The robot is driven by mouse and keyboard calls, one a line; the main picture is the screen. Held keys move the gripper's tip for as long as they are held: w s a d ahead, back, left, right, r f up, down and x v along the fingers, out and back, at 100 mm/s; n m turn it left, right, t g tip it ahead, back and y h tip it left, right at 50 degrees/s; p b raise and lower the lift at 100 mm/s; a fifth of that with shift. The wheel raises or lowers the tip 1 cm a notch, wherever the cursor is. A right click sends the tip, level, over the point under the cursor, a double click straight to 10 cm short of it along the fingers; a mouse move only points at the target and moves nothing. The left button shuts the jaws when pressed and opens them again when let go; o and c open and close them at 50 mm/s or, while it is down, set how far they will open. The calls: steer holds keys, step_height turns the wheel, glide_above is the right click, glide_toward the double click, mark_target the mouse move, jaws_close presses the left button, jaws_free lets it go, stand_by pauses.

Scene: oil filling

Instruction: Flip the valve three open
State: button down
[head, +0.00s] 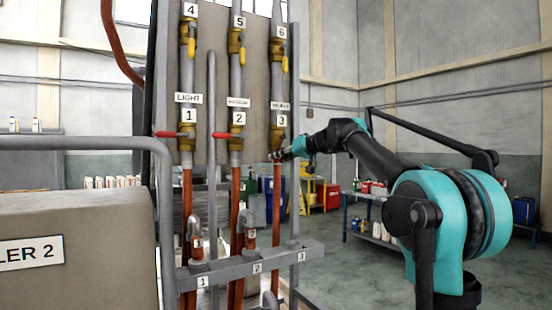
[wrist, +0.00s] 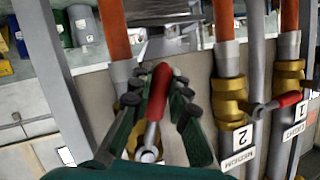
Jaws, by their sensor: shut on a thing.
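Valve three is the lower right valve on the panel, below the label "3" (head: 281,121). Its red handle (wrist: 158,88) has a silver shaft and lies roughly along its pipe, pointing toward the orange part, downward on the panel. My gripper (head: 284,155) is at this handle in the head view and hides most of it. In the wrist view my gripper (wrist: 156,108) has its dark green fingers on both sides of the red handle and is shut on it. The valve body is largely hidden behind the fingers.
Valve one's red handle (head: 166,134) and valve two's red handle (head: 221,135) stick out sideways, across their pipes. Valve two's handle (wrist: 284,101) is right of my fingers in the wrist view. A grey rail (head: 250,262) crosses below.

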stand_by(0.4)
steer(key=c, duration=1.4)
jaws_free()
steer(key=shift+c, duration=0.2)
